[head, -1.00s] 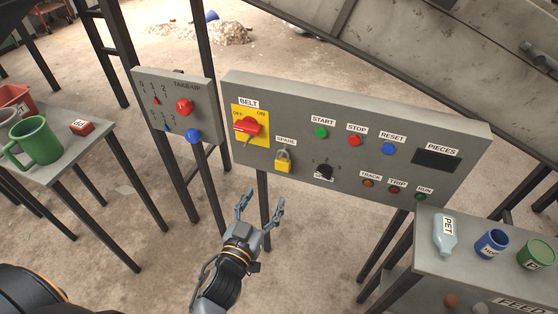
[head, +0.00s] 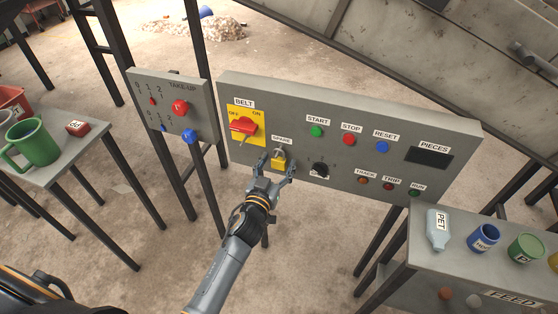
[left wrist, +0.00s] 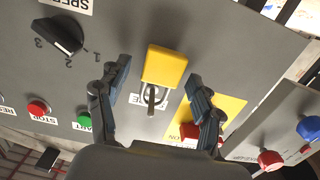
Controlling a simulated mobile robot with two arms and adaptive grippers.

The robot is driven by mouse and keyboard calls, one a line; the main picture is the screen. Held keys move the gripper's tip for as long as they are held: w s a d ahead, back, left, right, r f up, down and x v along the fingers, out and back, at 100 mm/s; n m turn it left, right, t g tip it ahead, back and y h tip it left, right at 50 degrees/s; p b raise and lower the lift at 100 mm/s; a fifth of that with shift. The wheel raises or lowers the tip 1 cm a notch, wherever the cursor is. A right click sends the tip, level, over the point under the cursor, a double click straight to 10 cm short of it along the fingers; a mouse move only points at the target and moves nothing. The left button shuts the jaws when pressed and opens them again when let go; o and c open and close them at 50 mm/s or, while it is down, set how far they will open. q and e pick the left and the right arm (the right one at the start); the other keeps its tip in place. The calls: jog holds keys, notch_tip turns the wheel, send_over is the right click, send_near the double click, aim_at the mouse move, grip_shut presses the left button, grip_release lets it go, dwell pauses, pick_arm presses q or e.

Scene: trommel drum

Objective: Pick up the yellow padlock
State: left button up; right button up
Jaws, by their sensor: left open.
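The yellow padlock (head: 278,160) hangs by its shackle on the grey control panel, under the SPARE label. In the left wrist view the padlock body (left wrist: 165,66) and its grey shackle show between my two fingers. My left gripper (head: 277,170) is open, its fingers on either side of the padlock, close to the panel; in the left wrist view the left gripper (left wrist: 158,84) shows a gap on both sides of the padlock. I cannot tell how deep the fingers reach around it. My right gripper is not in view.
The red BELT switch (head: 244,125) on its yellow plate is close beside the padlock. A black knob (head: 319,170) sits to its right. A side table with a green mug (head: 36,143) is at left. A bench with a PET bottle (head: 438,229) is at right.

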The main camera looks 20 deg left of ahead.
pick_arm(q)
jog(key=c, duration=1.3)
jog(key=shift+c, duration=0.2)
jog(key=shift+r, duration=0.5)
jog(key=s+b, duration=0.2)
jog(key=s, duration=1.6)
jog(key=shift+a+r, duration=0.3)
jog(key=shift+r+p, duration=0.4)
jog(key=shift+p, duration=0.2)
